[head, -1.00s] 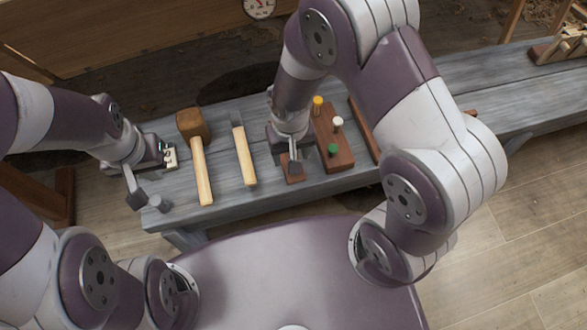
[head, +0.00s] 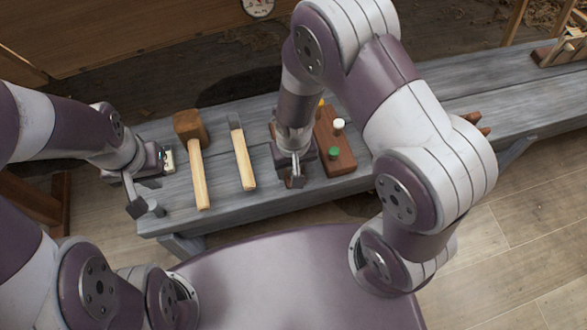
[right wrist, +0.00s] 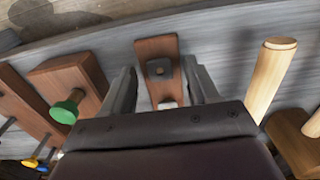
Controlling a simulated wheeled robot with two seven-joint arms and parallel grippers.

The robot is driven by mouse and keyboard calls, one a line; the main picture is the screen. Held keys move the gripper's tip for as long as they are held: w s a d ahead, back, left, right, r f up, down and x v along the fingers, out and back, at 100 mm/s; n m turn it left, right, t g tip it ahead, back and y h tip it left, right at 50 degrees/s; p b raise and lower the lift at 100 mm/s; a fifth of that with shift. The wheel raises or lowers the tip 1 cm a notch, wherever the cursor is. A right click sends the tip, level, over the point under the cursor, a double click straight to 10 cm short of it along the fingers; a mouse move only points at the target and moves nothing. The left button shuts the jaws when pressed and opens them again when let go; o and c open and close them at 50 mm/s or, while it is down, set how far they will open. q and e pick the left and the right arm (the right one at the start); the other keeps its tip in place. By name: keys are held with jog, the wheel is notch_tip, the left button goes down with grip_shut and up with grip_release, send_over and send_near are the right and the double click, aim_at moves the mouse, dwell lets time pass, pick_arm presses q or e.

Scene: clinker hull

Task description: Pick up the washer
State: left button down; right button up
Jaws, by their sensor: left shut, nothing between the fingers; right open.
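The washer (right wrist: 158,68) is a small dark square plate with a hole. In the right wrist view it lies on a brown wooden piece (right wrist: 157,47). My right gripper (right wrist: 160,85) is open, with one finger on each side of the wooden piece and the washer between them, apparently untouched. In the head view my right gripper (head: 297,174) is over the near part of the bench and mostly hides the wooden piece; I cannot make out the washer there. My left gripper (head: 146,208) is shut and empty at the bench's left end.
On the grey bench (head: 225,208) lie a mallet (head: 197,165) and a chisel (head: 243,160), left of my right gripper. A wooden block with coloured pegs (head: 338,160) stands close to its right. A small pale object (head: 168,160) is beside my left gripper.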

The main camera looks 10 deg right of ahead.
grip_shut()
dwell(0.4)
